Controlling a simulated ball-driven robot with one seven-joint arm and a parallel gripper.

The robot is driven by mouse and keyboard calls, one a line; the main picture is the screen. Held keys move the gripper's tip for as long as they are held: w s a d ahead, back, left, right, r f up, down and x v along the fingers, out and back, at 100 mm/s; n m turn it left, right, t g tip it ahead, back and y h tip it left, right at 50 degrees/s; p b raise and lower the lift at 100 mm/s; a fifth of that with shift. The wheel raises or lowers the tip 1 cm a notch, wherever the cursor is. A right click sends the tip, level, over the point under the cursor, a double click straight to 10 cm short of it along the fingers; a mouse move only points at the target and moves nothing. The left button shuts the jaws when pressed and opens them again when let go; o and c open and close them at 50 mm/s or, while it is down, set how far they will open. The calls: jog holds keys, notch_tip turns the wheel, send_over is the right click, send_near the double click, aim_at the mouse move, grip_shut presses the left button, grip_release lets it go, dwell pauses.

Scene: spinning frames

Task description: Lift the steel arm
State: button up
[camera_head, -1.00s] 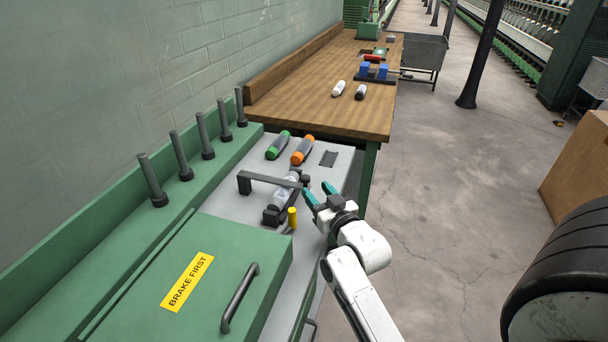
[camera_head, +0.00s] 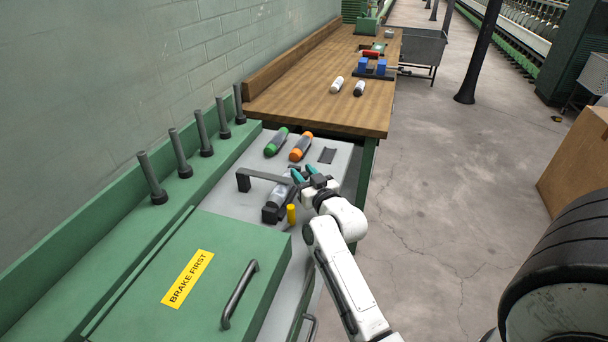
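The steel arm, a dark grey bar (camera_head: 264,176), lies across the grey bench top with a thick block at its left end. Its right end runs behind my fingers and is hidden. My gripper (camera_head: 304,174), with two teal fingertips, is at that right end. The fingers are apart, and I see nothing clamped between them. Whether they touch the bar or straddle it cannot be told. A clear and dark bobbin-like piece (camera_head: 277,202) lies under the bar, partly covered by my gripper.
A yellow peg (camera_head: 291,214) stands close to my gripper. Green (camera_head: 276,142) and orange (camera_head: 301,146) bobbins lie behind the bar. A green cover (camera_head: 190,275) labelled BRAKE FIRST is in front. A wooden table (camera_head: 320,105) stands beyond.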

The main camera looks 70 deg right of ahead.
grip_shut()
jog(key=shift+r, duration=0.15)
